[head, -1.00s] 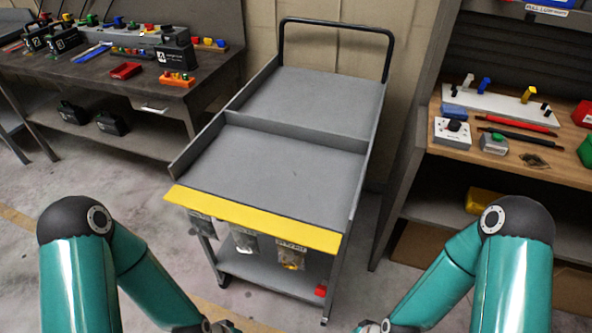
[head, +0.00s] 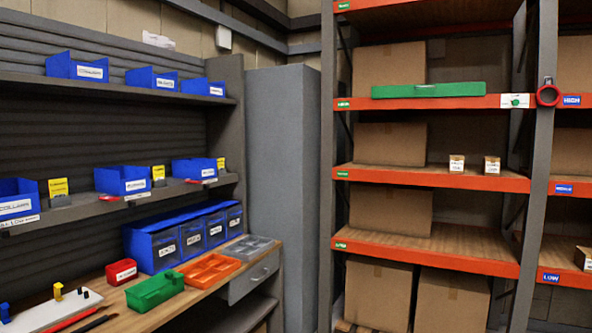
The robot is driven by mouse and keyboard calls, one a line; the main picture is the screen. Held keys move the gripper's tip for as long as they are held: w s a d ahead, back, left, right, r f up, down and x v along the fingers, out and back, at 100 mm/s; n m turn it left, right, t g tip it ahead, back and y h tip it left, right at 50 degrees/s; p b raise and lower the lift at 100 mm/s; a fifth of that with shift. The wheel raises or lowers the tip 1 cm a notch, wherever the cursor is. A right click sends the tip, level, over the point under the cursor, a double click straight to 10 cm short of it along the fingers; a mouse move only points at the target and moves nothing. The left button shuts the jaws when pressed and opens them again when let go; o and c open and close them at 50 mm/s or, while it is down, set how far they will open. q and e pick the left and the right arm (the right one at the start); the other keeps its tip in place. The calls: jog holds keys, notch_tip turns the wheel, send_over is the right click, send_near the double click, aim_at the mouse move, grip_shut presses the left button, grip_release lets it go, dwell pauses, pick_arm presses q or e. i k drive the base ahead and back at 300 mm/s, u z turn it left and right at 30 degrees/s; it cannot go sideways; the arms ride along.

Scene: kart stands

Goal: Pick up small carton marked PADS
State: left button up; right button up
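Two small cartons stand near the front edge of the rack's middle shelf in the head view. The left small carton (head: 457,164) and the right small carton (head: 492,165) each have a white label on the front. The print is too small to read, so I cannot tell which, if either, is marked PADS. Another small brown carton (head: 583,256) is partly cut off at the right edge, on the lower shelf of the neighbouring bay. Neither of my grippers is in view.
The orange-edged rack (head: 430,178) holds large cardboard boxes (head: 390,143) and a long green case (head: 428,90). A grey post (head: 538,150) with a red ring (head: 548,95) divides its bays. A workbench (head: 130,318) with blue bins (head: 77,67) is at left, beside a grey cabinet (head: 280,150).

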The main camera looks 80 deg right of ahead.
aim_at(456, 163)
jog(key=u, duration=1.8)
jog(key=i, duration=0.1)
jog(key=z, duration=3.25)
jog(key=i, duration=0.25)
jog(key=z, duration=2.35)
jog(key=i, duration=2.05)
jog(key=u, duration=0.25)
